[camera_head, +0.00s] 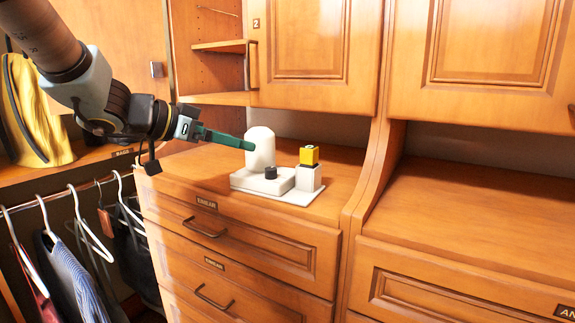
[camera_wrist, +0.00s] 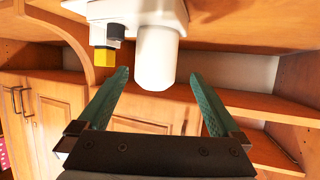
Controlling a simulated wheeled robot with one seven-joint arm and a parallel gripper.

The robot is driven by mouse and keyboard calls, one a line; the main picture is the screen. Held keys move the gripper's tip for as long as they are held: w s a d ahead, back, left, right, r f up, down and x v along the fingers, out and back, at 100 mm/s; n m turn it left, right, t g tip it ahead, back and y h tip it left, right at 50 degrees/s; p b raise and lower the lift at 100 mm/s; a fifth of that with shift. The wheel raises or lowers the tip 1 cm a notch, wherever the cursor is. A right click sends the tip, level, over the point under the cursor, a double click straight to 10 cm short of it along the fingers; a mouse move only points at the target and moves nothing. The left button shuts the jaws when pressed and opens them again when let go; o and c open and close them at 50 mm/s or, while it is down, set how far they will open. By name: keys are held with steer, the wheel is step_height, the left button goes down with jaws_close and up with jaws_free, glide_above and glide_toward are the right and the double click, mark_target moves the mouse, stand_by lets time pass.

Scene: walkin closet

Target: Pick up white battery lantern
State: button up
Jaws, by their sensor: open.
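The white battery lantern (camera_head: 260,147) is a rounded white cylinder standing upright on the wooden drawer-cabinet top. A low white block (camera_head: 248,182) with a dark knob (camera_head: 271,172) stands at its front; I cannot tell whether they are one piece. My gripper (camera_head: 243,143) comes in level from the left, its green fingers reaching the lantern's upper left side. In the wrist view, which is upside down, the fingers are spread and empty, and the lantern (camera_wrist: 157,62) lines up with the gap between the fingertips. I cannot tell whether it is inside the gap.
A yellow-and-black item (camera_head: 309,155) sits on a small white block (camera_head: 308,178) just right of the lantern, on a thin white sheet (camera_head: 298,197). Hanging clothes (camera_head: 75,275) are at lower left. The right counter (camera_head: 470,215) is clear.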

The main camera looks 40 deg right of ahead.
mark_target(272, 153)
steer(key=x, duration=0.5)
steer(key=shift+s+d, duration=0.2)
steer(key=shift+d, duration=0.05)
steer(key=shift+f+p+x, duration=0.15)
steer(key=shift+p+x, duration=0.15)
steer(key=shift+x, duration=1.05)
steer(key=shift+f+p+x, duration=0.15)
steer(key=shift+p+x, duration=0.15)
steer(key=shift+x, duration=1)
steer(key=shift+s+a, duration=0.1)
steer(key=shift+s, duration=0.05)
steer(key=shift+c, duration=0.2)
jaws_close()
